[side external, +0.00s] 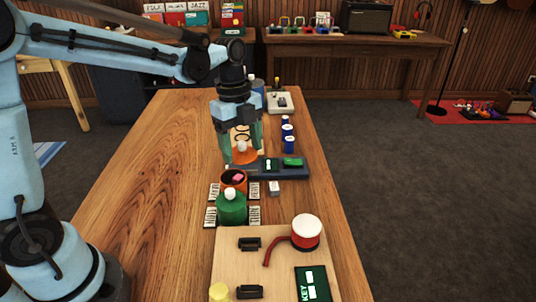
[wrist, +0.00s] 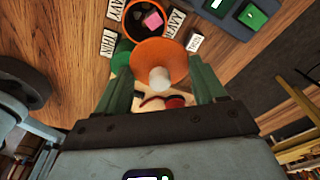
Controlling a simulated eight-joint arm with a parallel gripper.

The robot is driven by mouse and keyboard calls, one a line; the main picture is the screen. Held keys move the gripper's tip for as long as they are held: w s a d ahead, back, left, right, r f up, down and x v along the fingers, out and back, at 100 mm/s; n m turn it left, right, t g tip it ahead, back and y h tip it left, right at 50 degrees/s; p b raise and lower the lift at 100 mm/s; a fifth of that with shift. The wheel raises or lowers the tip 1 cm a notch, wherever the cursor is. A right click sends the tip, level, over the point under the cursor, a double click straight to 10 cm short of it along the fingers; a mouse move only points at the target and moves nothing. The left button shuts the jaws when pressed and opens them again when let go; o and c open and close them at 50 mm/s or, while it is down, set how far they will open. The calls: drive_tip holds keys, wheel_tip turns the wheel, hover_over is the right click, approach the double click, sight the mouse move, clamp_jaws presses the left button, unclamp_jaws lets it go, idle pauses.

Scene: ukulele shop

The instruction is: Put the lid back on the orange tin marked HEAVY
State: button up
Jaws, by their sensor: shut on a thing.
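My gripper (side external: 242,156) is shut on an orange lid (side external: 247,158) with a pale knob on top. In the wrist view the lid (wrist: 172,56) lies between the two green fingertips, knob toward the camera. It looks roughly level. The orange tin (side external: 224,187) stands open on the bench with something pink inside. The lid is above the tin and toward the far side, apart from it in the side view. In the wrist view the tin (wrist: 128,33) shows just beyond the lid, which covers part of its near edge. Its label cards read HEAVY (wrist: 115,9).
A green tin (side external: 232,210) with a white-knobbed lid stands directly nearer the side camera, with label cards around it. A dark tray (side external: 298,172) with green items lies behind right. Blue bottles (side external: 287,133) stand farther back.

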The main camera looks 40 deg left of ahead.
drive_tip(key=shift+s+a+r+n, duration=0.1)
drive_tip(key=shift+s+a+n, duration=0.2)
drive_tip(key=shift+a, duration=0.3)
drive_tip(key=shift+s+a+n, duration=0.2)
drive_tip(key=shift+s+a, duration=0.05)
drive_tip(key=shift+a, duration=0.45)
drive_tip(key=shift+f, duration=3.2)
drive_tip(key=shift+f, duration=0.15)
drive_tip(key=o, duration=1.1)
drive_tip(key=shift+r, duration=3.5)
